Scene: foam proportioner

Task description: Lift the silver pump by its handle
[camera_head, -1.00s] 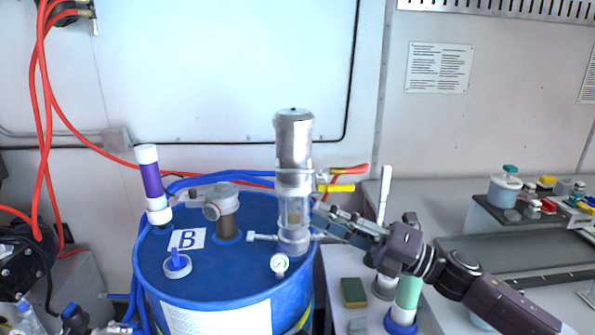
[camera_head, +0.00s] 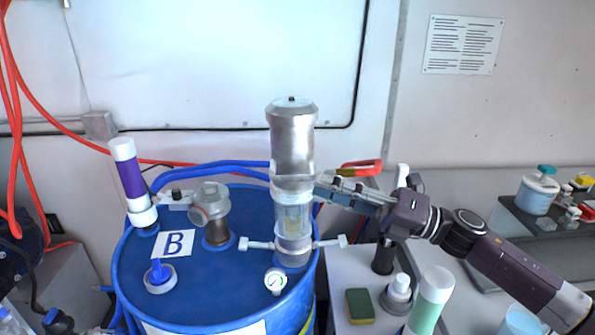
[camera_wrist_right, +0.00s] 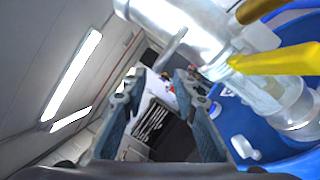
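The silver pump (camera_head: 292,140) stands upright on the blue drum (camera_head: 200,310), with a clear lower section and a silver crossbar (camera_head: 328,243) near its base. A red handle (camera_head: 362,168) shows to the pump's right, behind my gripper. My right gripper (camera_head: 326,188) is at the pump's right side, at the height of its collar. In the right wrist view the pump (camera_wrist_right: 175,18) crosses the top, a silver rod (camera_wrist_right: 170,48) points toward the open fingers (camera_wrist_right: 158,80), and a yellow handle (camera_wrist_right: 275,62) is to their right. Nothing is between the fingers. My left gripper is out of view.
The drum top also carries a purple tube (camera_head: 133,182), a metal fitting (camera_head: 209,205), a "B" label (camera_head: 174,243) and a gauge (camera_head: 276,282). A sponge (camera_head: 359,306) and a green-white bottle (camera_head: 432,298) sit on the counter at right. The wall stands behind.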

